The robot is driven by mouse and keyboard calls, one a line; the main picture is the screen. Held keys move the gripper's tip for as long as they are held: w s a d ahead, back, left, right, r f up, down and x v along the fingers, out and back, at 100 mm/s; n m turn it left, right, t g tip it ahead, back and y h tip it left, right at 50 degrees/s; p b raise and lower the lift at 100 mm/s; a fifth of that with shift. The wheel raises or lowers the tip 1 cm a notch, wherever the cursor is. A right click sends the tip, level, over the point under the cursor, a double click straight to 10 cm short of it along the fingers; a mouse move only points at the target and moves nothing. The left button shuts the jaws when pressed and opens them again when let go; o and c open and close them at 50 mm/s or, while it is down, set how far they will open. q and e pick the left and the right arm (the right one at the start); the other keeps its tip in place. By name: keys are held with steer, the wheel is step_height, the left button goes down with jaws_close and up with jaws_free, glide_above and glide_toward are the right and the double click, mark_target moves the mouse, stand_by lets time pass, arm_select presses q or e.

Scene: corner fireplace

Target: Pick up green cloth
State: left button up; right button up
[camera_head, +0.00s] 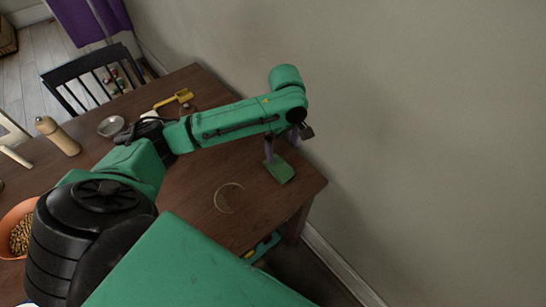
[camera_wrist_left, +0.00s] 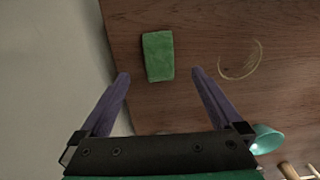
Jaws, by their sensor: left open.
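The green cloth (camera_head: 279,172) is a small flat rectangle lying on the brown wooden table near its right corner, close to the wall. In the left wrist view the cloth (camera_wrist_left: 158,52) lies just beyond the fingertips, between the lines of the two fingers. My left gripper (camera_head: 282,152) points down at it, with purple fingers spread and nothing between them. The left wrist view also shows the open left gripper (camera_wrist_left: 160,74). The exact height of the fingertips above the cloth is hard to tell. My right gripper is not in view.
A pale ring mark (camera_head: 228,197) is on the table beside the cloth. A pepper mill (camera_head: 58,136), a small metal bowl (camera_head: 111,126), a yellow utensil (camera_head: 176,101) and an orange bowl (camera_head: 20,222) stand farther left. The wall (camera_head: 400,130) is close on the right.

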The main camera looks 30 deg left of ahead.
arm_select(q)
glide_above(282, 167)
steer(key=f, duration=0.5)
steer(key=shift+s+d+f, duration=0.25)
steer(key=shift+d, duration=0.05)
steer(key=f, duration=0.5)
steer(key=shift+w+a+f+p, duration=0.2)
steer(key=shift+f+p, duration=0.1)
steer(key=shift+f, duration=0.05)
steer(key=shift+a, duration=0.1)
steer(key=c, duration=1.2)
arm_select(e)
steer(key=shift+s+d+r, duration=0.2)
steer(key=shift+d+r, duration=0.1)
